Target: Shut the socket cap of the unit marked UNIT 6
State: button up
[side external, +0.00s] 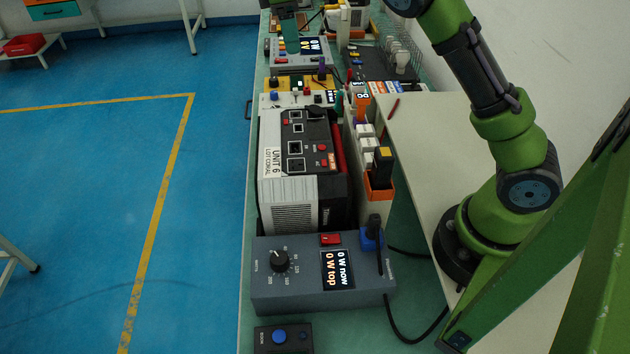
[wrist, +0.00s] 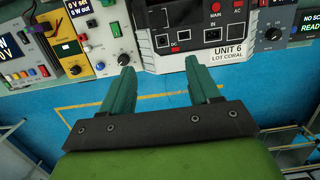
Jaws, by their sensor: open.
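The unit marked UNIT 6 (side external: 273,192) stands on the bench in the middle of the side view, a light grey case with a dark panel of sockets and red buttons. In the wrist view UNIT 6 (wrist: 232,57) is at the top right of centre, partly cut off by the top edge. Its panel shows several sockets, one of them a larger AC socket (wrist: 211,34). I cannot make out a cap or its hinge clearly. My gripper (wrist: 160,68) is open and empty, its green fingers apart, with the unit beyond the fingertips and not touched.
A grey box with a dial (side external: 265,292) stands in front of the unit. A beige module with an orange part (side external: 379,190) stands right beside it. A yellow-panelled module (wrist: 67,47) is on its left in the wrist view. Black cables lie at the bench's right.

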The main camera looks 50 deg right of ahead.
jog(key=shift+d+r, duration=0.1)
jog(key=shift+c, duration=1.1)
jog(key=shift+s+d+r+y, duration=0.4)
jog(key=shift+s+d+r, duration=0.3)
jog(key=shift+s+d, duration=0.3)
jog(key=c, duration=0.5)
jog(key=n, duration=0.2)
jog(key=s+d+n+t+y, duration=0.1)
jog(key=n, duration=0.1)
jog(key=s+n, duration=0.1)
jog(key=n, duration=0.1)
jog(key=shift+s+d+f+t+y, duration=0.1)
jog(key=shift+d+f+t+y, duration=0.2)
jog(key=shift+d+f, duration=0.05)
grip_shut()
jog(key=n+t+y, duration=0.1)
jog(key=n+t, duration=0.1)
jog(key=n, duration=1)
send_near(306, 107)
jog(key=x, duration=0.7)
